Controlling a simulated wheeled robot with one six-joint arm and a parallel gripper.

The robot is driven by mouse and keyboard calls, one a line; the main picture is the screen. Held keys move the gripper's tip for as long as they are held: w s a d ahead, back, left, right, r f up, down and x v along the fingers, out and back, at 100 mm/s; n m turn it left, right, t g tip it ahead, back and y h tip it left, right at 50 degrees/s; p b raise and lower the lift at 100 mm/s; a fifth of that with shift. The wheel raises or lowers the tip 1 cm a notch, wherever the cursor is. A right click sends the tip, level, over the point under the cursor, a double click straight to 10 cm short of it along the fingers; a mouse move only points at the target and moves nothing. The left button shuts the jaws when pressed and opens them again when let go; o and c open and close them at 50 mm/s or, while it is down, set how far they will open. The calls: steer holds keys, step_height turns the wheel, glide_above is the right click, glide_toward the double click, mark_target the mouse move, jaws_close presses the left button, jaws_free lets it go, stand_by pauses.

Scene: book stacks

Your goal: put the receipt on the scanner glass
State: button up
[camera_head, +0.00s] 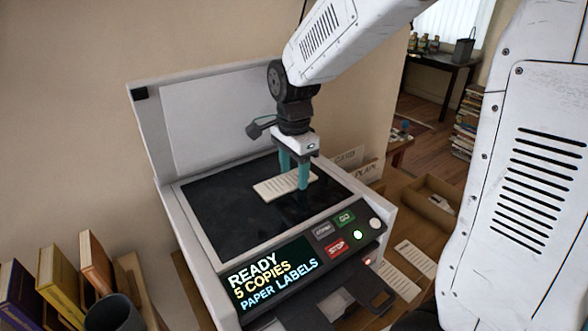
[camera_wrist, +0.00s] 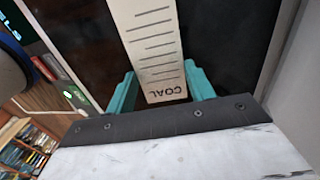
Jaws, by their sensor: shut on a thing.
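The receipt (camera_head: 275,187) is a cream paper strip with printed lines. In the wrist view the receipt (camera_wrist: 155,45) shows the word COAL at its near end. My gripper (camera_head: 294,186) points down over the scanner, with its teal fingers on either side of the receipt, holding it by its long edges. The receipt is over the dark scanner glass (camera_head: 215,208), lying on it or just above it; I cannot tell which. The scanner lid (camera_head: 215,112) stands open at the back.
The scanner's front panel (camera_head: 272,278) reads READY, 5 COPIES, PAPER LABELS, with a red STOP button (camera_head: 336,249) and a green GO button (camera_head: 345,218). Books (camera_head: 60,275) and a dark cup (camera_head: 113,314) stand at lower left. A wooden tray (camera_head: 428,205) lies to the right.

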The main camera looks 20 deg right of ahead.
mark_target(294, 178)
steer(key=o, duration=1)
steer(key=shift+f, duration=0.1)
step_height(294, 178, up, 12)
steer(key=s+d+f+n, duration=0.1)
steer(key=s+n, duration=0.7)
steer(key=s, duration=0.4)
steer(key=s+d+f+n+t, duration=0.1)
steer(key=s+d+f+n, duration=0.1)
steer(key=s+n, duration=0.5)
steer(key=shift+s+n, duration=0.4)
steer(key=shift+s, duration=2.1)
steer(key=shift+d+f, duration=0.1)
